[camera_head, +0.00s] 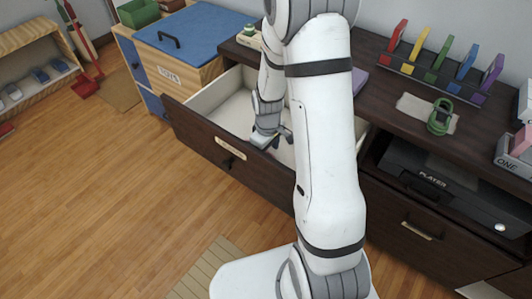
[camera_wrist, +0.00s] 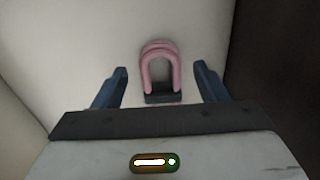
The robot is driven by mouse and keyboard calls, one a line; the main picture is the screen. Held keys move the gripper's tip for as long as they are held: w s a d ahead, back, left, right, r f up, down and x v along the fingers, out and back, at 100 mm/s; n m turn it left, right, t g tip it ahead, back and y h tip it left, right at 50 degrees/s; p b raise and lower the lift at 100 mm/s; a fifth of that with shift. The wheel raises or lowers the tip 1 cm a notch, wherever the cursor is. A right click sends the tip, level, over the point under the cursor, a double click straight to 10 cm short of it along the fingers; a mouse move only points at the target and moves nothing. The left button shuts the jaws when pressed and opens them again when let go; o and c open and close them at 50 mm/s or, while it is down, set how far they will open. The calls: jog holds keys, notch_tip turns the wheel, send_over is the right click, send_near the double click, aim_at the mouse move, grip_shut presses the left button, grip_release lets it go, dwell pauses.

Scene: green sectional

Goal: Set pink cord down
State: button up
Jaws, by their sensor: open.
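The pink cord (camera_wrist: 160,68) is a bent loop with a dark band at its near end. In the wrist view it rests on the pale floor of the open drawer (camera_head: 207,108). My gripper (camera_wrist: 162,85) is open, with one blue finger on each side of the cord's near end and a visible gap on both sides. In the head view my gripper (camera_head: 271,137) is at the drawer, just inside its front panel. The cord cannot be made out there.
The drawer's dark front (camera_head: 205,143) stands out over the wooden floor. A green cord (camera_head: 440,117) lies on a cloth on the cabinet top, near a rack of coloured pieces (camera_head: 432,77). A blue-lidded toy box (camera_head: 195,38) stands behind the drawer at left.

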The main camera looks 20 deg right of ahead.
notch_tip(320, 180, up, 10)
jog(key=r+p, duration=0.1)
jog(key=p, duration=0.2)
jog(key=s+a+r+m+t, duration=0.1)
jog(key=s+a+r+m, duration=0.1)
jog(key=s+r+m, duration=0.5)
jog(key=s+r, duration=0.6)
jog(key=s, duration=0.3)
jog(key=shift+s+a+r, duration=0.2)
jog(key=shift+r, duration=0.05)
notch_tip(320, 180, up, 20)
jog(key=t+p, duration=0.1)
jog(key=p, duration=1.6)
jog(key=shift+r+t+p, duration=0.25)
jog(key=shift+t+p, duration=0.05)
jog(key=shift+p, duration=0.1)
jog(key=shift+c, duration=0.2)
